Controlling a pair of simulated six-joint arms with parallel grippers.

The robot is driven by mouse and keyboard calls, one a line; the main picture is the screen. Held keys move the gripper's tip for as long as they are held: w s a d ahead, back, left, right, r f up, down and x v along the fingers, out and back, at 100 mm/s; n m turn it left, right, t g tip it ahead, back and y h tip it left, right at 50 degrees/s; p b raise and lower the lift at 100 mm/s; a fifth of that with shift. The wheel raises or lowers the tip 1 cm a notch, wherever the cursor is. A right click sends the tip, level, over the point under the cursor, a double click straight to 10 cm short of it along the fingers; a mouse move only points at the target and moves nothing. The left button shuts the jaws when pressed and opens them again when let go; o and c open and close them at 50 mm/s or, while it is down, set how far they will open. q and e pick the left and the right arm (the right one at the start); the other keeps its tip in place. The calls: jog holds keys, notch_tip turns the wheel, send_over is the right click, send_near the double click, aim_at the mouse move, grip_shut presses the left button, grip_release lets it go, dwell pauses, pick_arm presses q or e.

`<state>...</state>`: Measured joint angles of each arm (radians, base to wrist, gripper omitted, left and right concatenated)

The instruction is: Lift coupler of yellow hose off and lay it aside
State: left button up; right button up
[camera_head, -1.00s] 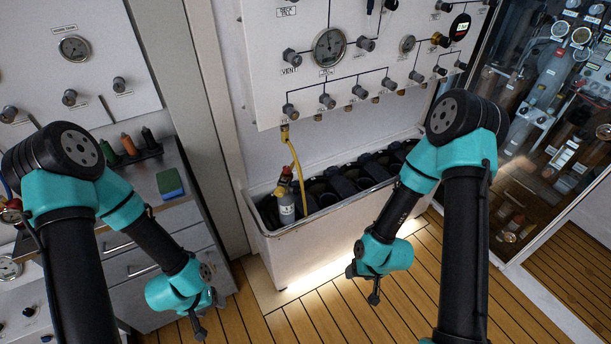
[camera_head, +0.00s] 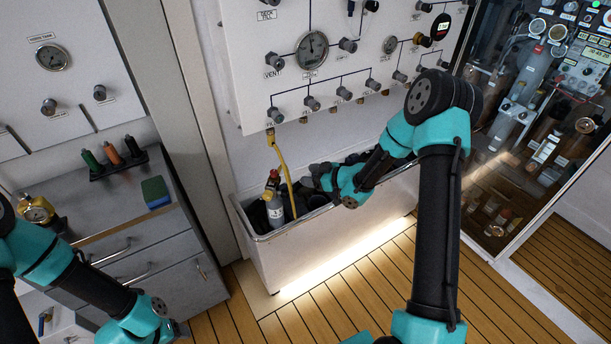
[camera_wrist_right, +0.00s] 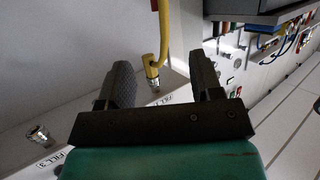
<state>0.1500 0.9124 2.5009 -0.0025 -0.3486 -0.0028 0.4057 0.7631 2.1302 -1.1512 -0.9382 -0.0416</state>
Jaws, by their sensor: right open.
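The yellow hose (camera_head: 281,160) hangs from the underside of the white panel into the trough, beside a grey cylinder (camera_head: 275,211) with a red and yellow top. Its brass coupler (camera_head: 270,137) sits at the panel's leftmost lower port. In the right wrist view the coupler (camera_wrist_right: 151,67) is on a silver fitting by a FILL label, seen upside down. My right gripper (camera_head: 314,178) is open and empty over the trough, right of the hose. In its wrist view the coupler shows beyond the gap between the fingers (camera_wrist_right: 161,62). My left gripper (camera_head: 178,331) is low at the left, its fingers unclear.
The white trough (camera_head: 262,262) stands below the gauge panel (camera_head: 240,60); dark items fill it. More fittings line the panel to the right. A grey cabinet (camera_head: 160,250) with a green sponge (camera_head: 155,192) stands left. A glass-fronted cabinet (camera_head: 500,150) is at right.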

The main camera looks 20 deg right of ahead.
aim_at(276, 172)
jog(key=shift+w+a, duration=0.1)
jog(key=x, duration=1.7)
jog(key=shift+f, duration=0.1)
grip_shut()
dwell(0.4)
